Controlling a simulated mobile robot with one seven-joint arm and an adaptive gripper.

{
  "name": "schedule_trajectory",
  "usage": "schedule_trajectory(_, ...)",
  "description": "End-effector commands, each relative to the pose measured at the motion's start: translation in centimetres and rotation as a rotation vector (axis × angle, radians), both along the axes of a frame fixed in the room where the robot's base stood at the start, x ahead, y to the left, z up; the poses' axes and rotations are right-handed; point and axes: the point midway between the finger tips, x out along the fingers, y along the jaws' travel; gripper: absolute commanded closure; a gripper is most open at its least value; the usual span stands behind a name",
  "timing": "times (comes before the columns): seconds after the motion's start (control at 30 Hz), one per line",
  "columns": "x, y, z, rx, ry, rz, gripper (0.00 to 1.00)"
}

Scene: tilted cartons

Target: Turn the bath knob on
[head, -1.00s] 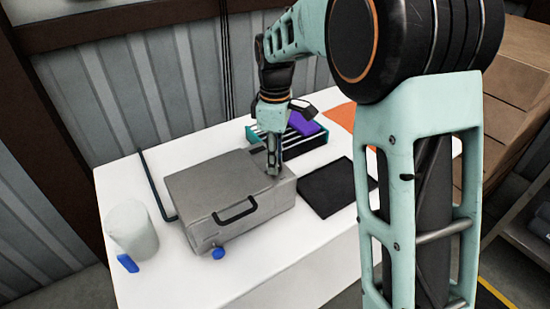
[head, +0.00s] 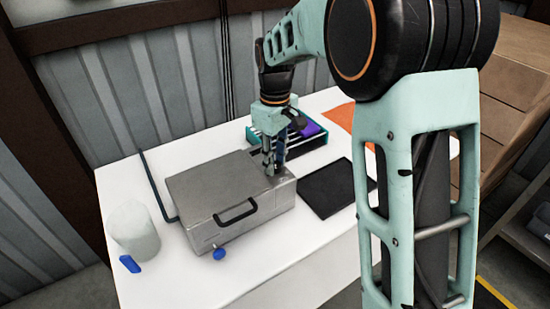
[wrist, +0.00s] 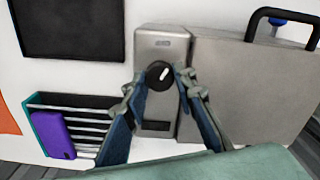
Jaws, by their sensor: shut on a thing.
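The bath is a grey metal box (head: 225,185) with a lid and a black handle, standing on a white table. Its black round knob (wrist: 159,74) with a white mark sits on the narrow panel (wrist: 162,45) beside the lid. My gripper (wrist: 160,76) points down at this panel, and its two blue-padded fingers are closed around the knob, one on each side. In the head view my gripper (head: 269,172) is at the right end of the box, and the knob is hidden there behind the fingers.
A rack (head: 299,144) with a purple item (head: 311,129) stands behind my gripper. A black mat (head: 338,188) lies to the right. A white cylinder (head: 133,230) and blue item (head: 129,264) are at left. The front tabletop is clear.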

Motion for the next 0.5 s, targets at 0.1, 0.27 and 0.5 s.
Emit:
schedule_trajectory(0.1,0.04,0.00,0.18,0.000,-0.001,-0.111,0.99)
schedule_trajectory(0.27,0.06,0.01,0.18,0.000,-0.001,-0.262,0.99)
schedule_trajectory(0.5,0.06,0.01,0.17,0.000,-0.001,-0.491,0.99)
